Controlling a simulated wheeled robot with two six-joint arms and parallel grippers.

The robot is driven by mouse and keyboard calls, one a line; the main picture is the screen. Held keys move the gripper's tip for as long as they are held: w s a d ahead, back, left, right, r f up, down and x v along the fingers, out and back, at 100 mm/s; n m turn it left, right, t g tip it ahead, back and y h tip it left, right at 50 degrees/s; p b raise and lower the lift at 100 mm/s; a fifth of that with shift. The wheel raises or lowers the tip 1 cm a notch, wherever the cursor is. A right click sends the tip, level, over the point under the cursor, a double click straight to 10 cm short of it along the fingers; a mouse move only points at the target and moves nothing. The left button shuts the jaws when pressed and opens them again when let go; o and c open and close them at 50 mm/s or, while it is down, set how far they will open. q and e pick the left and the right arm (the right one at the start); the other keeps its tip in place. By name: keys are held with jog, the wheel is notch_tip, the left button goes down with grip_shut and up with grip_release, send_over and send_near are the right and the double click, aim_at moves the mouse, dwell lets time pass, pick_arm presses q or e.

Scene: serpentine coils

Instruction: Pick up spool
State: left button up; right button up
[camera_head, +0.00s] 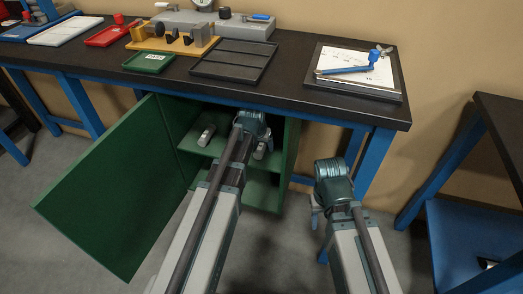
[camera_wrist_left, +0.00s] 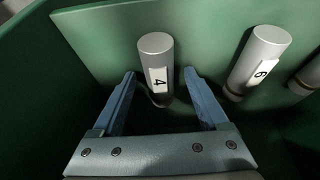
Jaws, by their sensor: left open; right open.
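In the left wrist view a grey cylinder labelled 4 (camera_wrist_left: 156,62) stands on a green surface; I take it as a spool, but cannot tell if it is the one meant. My left gripper (camera_wrist_left: 159,74) is open, with one blue finger on each side of this cylinder and visible gaps. A similar cylinder labelled 6 (camera_wrist_left: 260,60) stands to its right. My right gripper (camera_head: 317,214) is open outside the cabinet.
The green cabinet door (camera_head: 110,190) stands open to the left. The cabinet is below a black-topped bench (camera_head: 300,103) with blue legs. Another cylinder (camera_wrist_left: 309,75) is partly cut off at the wrist view's right edge. A blue-framed table (camera_head: 475,220) stands at right.

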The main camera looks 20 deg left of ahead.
pick_arm(q)
jog(key=shift+f, duration=0.2)
dwell(0.4)
grip_shut()
